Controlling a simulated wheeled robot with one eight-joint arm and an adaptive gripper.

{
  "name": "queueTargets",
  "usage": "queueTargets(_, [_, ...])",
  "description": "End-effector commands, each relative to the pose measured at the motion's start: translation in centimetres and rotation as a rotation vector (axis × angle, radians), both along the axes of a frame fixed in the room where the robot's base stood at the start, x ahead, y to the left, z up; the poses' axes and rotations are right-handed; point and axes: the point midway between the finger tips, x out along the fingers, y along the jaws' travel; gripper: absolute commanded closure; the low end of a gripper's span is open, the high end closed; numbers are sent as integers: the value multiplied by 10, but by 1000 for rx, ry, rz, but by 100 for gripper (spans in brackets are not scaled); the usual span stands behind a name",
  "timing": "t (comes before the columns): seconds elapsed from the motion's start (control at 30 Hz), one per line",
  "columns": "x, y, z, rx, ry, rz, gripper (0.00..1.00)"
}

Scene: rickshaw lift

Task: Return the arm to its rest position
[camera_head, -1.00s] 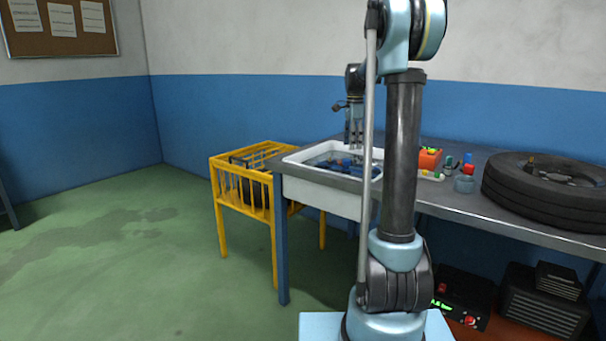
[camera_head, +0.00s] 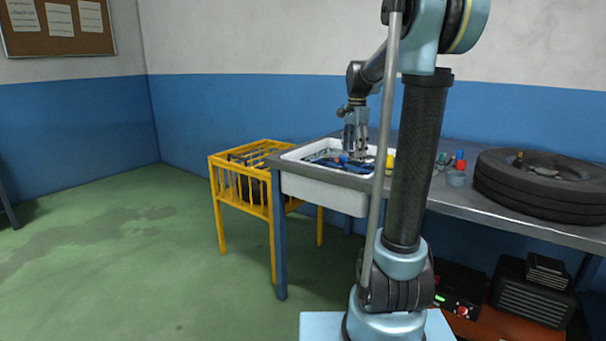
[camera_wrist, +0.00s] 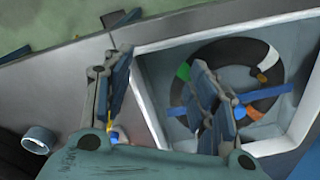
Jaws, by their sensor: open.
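My arm stands in front of the workbench, its upper links raised and its forearm reaching back over the bench. My gripper (camera_head: 356,150) points down above the white basin (camera_head: 322,191) at the bench's left end. In the wrist view my gripper (camera_wrist: 160,95) has its two fingers spread well apart with nothing between them. One finger overlaps the basin, and the other is over the grey bench top. The basin (camera_wrist: 285,147) holds a dark ring (camera_wrist: 212,56) with coloured patches, partly hidden by a finger.
A yellow barred crate stand (camera_head: 242,205) is left of the bench. A black tyre (camera_head: 540,185) lies on the bench (camera_head: 510,222) at right, with a small grey cup (camera_head: 456,179) near it. Dark boxes (camera_head: 535,296) sit below. The green floor at left is clear.

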Motion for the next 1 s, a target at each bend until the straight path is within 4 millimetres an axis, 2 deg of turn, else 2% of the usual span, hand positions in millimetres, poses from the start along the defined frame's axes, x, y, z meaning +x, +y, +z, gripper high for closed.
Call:
queueTargets(0.03, [-18, -1, -2, -2, -6, 39, 47])
queueTargets(0.1, [-39, -1, -5, -5, -15, 99, 47])
queueTargets(0.47, [-143, -3, -37, -29, -56, 405, 47])
queueTargets(0.77, [-222, -3, -83, -59, -88, 660, 47])
queueTargets(1.0, [-279, -4, -131, -89, -112, 865, 47])
